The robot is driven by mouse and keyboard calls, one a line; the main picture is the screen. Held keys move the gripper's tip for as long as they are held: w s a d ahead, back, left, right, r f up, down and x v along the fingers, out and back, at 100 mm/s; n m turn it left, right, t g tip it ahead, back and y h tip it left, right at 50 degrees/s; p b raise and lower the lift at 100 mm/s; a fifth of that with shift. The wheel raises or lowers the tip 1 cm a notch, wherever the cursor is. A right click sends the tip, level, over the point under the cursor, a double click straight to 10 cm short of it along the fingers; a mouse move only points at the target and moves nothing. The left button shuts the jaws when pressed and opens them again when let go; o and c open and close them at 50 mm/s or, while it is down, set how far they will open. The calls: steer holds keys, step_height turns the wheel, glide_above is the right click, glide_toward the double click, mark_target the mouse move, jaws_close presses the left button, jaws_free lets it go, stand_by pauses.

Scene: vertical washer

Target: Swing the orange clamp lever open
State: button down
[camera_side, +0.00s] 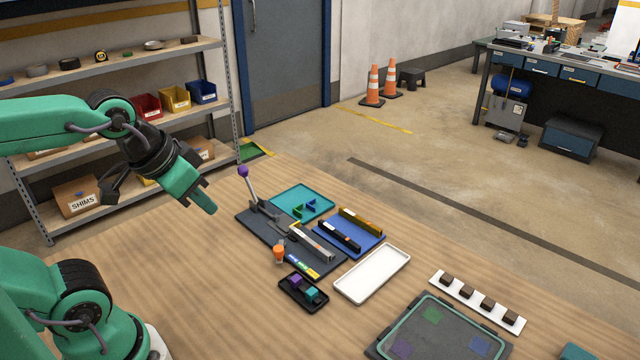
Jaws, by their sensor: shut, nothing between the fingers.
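The orange clamp lever (280,252) is a small orange piece at the front left edge of a dark fixture plate (246,222) on the wooden table. It appears to stand up from the plate; its exact angle is too small to tell. A grey lever with a purple knob (243,171) rises from the back of the same plate. My gripper (210,207) is shut and empty. It hangs in the air to the upper left of the orange lever, left of the purple-knobbed lever, apart from both.
A teal tray (290,197), a blue tray (372,247) and a white tray (350,292) lie right of the plate. A small black tray (288,295) holds purple and teal blocks in front. The wooden table's left part (190,285) is clear.

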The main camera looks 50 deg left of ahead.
steer(key=c, duration=1.2)
jaws_free()
steer(key=shift+w, duration=0.2)
steer(key=m+g, duration=0.6)
glide_above(279, 248)
step_height(279, 248, down, 13)
steer(key=shift+r, duration=0.1)
steer(key=shift+f, duration=3.9)
